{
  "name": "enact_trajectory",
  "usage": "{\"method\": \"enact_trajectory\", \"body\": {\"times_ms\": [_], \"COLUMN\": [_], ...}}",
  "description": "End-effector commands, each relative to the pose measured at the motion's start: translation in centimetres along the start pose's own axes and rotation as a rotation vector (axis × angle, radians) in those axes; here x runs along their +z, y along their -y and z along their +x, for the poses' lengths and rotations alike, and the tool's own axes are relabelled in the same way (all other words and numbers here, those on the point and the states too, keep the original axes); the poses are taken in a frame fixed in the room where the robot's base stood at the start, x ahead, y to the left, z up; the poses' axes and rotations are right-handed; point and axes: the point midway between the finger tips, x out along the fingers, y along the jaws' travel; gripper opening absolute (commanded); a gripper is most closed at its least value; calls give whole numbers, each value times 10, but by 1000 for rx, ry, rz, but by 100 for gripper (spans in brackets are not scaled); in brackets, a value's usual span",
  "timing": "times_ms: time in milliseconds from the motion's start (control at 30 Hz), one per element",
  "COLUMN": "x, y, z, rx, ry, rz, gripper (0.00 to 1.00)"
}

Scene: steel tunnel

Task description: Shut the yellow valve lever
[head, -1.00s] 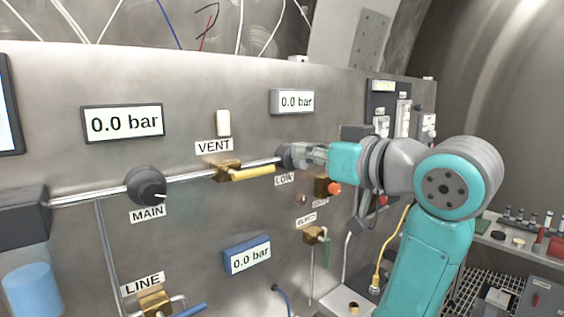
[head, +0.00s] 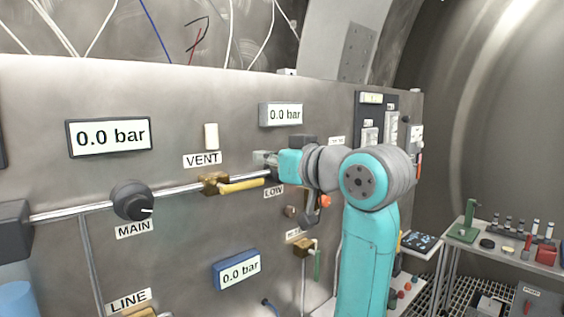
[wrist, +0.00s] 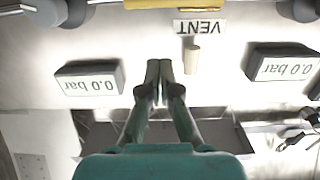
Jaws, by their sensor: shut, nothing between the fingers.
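The yellow valve lever (head: 241,186) sits on a brass valve body (head: 213,183) below the VENT label. It points right, roughly along the steel pipe. In the wrist view only a strip of the yellow lever (wrist: 150,4) shows at the top edge. My gripper (head: 262,157) is in front of the panel, just above and right of the lever's free end in the head view. In the wrist view my gripper (wrist: 160,66) has its fingertips together with nothing between them. It appears apart from the lever.
A white block (head: 211,136) stands out above VENT. The black MAIN knob (head: 133,200) is on the pipe at left. Gauges reading 0.0 bar (head: 109,136) are around the lever. A green-handled valve (head: 317,265) is lower right. A bench (head: 490,240) with small items stands far right.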

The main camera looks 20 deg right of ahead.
Motion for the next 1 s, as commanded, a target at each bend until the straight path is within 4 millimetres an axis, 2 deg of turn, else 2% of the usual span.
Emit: {"method": "enact_trajectory", "body": {"times_ms": [100, 200, 400, 1000], "x": [1, 17, 34, 39], "y": [1, 0, 0, -1], "z": [23, 24, 28, 32], "rx": [-2, 0, 1, 0], "ry": [3, 3, 1, 0], "rz": [1, 2, 0, 12], "gripper": [0, 0, 0, 0]}}
